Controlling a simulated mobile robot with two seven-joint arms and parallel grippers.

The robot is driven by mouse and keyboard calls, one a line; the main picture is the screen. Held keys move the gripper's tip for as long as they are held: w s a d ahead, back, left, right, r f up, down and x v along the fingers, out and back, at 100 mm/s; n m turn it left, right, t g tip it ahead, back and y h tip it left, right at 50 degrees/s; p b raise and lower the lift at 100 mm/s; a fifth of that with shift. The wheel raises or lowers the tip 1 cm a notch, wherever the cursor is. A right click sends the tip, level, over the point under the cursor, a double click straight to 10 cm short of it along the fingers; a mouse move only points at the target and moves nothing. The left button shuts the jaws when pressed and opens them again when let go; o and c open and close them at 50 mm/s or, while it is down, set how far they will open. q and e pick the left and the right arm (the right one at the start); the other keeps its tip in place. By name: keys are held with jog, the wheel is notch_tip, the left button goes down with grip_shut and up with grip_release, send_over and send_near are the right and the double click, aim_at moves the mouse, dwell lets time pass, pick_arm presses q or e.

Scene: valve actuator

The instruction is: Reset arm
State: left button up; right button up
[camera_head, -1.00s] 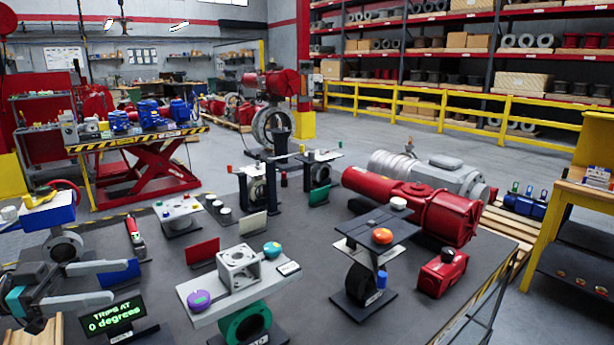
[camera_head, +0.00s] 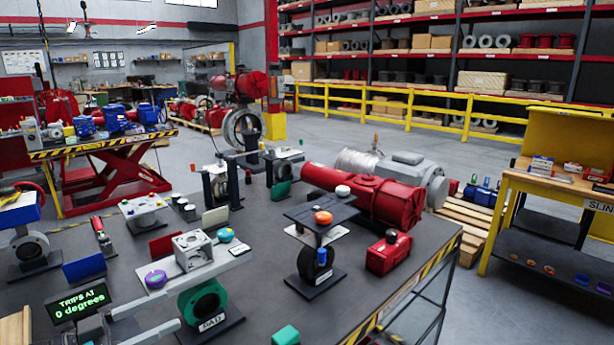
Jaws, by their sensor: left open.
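My left gripper (camera_head: 174,307) is at the lower left, its two pale grey fingers apart with nothing seen between them. It is in front of the white plate (camera_head: 225,263) on the green ring-shaped valve body (camera_head: 203,302), to the right of the sign. The plate carries a grey open bracket (camera_head: 193,250), a purple knob (camera_head: 155,279) and a teal knob (camera_head: 225,234). The black sign (camera_head: 80,300) reads "TRIPS AT 0 degrees". I cannot tell whether the fingers touch the valve. My right gripper is not in view.
A stand with an orange knob (camera_head: 323,217), a red box (camera_head: 389,252) and a large red actuator (camera_head: 370,195) stand to the right. A teal block (camera_head: 285,336) shows at the bottom edge. Red and blue panels stand at left. Bare tabletop (camera_head: 375,290) lies front right.

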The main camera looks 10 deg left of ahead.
pick_arm(q)
jog(key=s+d+f+n+y, duration=0.2)
jog(key=d+f+n+y, duration=0.4)
jog(key=d+f+y, duration=0.5)
jog(key=s+d+f+n+g+y, duration=0.15)
jog(key=s+g, duration=0.35)
jog(key=s, duration=0.6)
jog(key=s+d+f+g, duration=0.2)
jog(key=s+d+g, duration=0.15)
jog(key=s, duration=0.75)
notch_tip(320, 180, down, 26)
jog(key=g+b, duration=0.2)
jog(key=b, duration=0.3)
jog(key=s+a+f+b, duration=0.1)
jog(key=s+f+b, duration=0.2)
jog(key=s+f, duration=0.5)
jog(key=s+a+f+g+b, duration=0.1)
jog(key=s+a+f+b, duration=0.1)
jog(key=s+f, duration=0.6)
notch_tip(320, 180, down, 5)
jog(key=shift+s+r+b, duration=0.15)
jog(key=shift+s+b, duration=0.2)
jog(key=shift+b, duration=0.1)
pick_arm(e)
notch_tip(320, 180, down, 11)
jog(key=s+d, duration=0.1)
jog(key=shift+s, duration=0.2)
